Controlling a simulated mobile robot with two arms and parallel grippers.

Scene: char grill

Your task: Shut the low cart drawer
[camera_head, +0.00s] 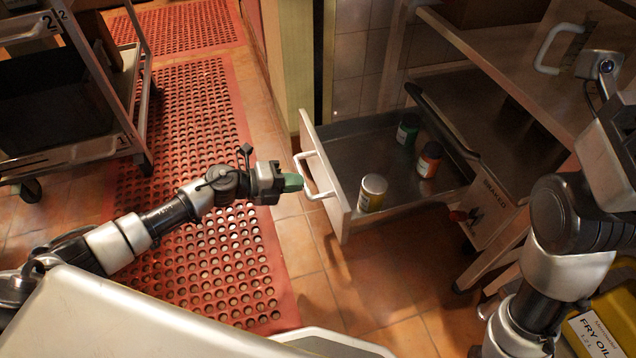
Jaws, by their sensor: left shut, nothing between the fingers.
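The low cart drawer (341,208) stands pulled out to the left from the cart, its white front panel facing my left arm. Its white handle (313,176) sticks out from that panel. Inside lie a yellow jar with a pale lid (371,194), an orange jar (429,160) and a green jar (407,131). My left gripper (294,182) is shut and empty, its greenish fingertips right at the handle; I cannot tell whether they touch.
The cart (495,190) with its upper shelves stands at the right. Another wheeled rack (135,140) is at the left. A red perforated mat (190,130) covers the tiled floor. A yellow fry oil container (590,335) is at the lower right.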

